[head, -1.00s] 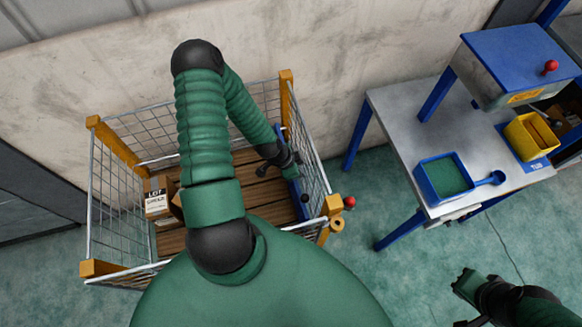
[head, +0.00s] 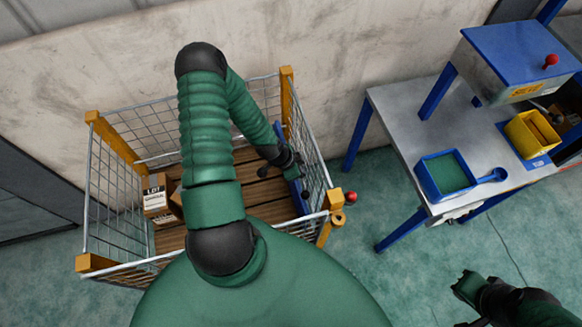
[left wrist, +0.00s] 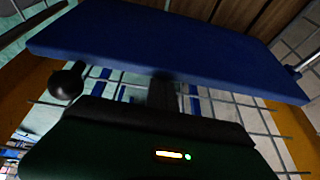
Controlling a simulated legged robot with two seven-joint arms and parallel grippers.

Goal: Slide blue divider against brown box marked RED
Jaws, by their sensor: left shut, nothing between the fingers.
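The blue divider (head: 296,190) stands at the right side of a wire-mesh cage, near its right mesh wall. It shows as a wide blue panel in the left wrist view (left wrist: 170,42). My left gripper (head: 287,160) is shut and empty, at the divider's upper part; I cannot tell whether it touches. A brown box (head: 157,199) with a white label stands at the cage's left side. The label's top line seems to read LOT; the rest is too small to read. More brown cardboard (head: 176,203) shows beside it, partly hidden by my arm. My right gripper (head: 466,287) is outside the cage, lower right.
The cage has a wooden slat floor (head: 245,195), bare between box and divider, and orange corner posts (head: 287,92). A black knob (left wrist: 66,83) is beside the divider. At right, a grey table (head: 405,120) holds a blue tray (head: 445,175) and a yellow bin (head: 530,135).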

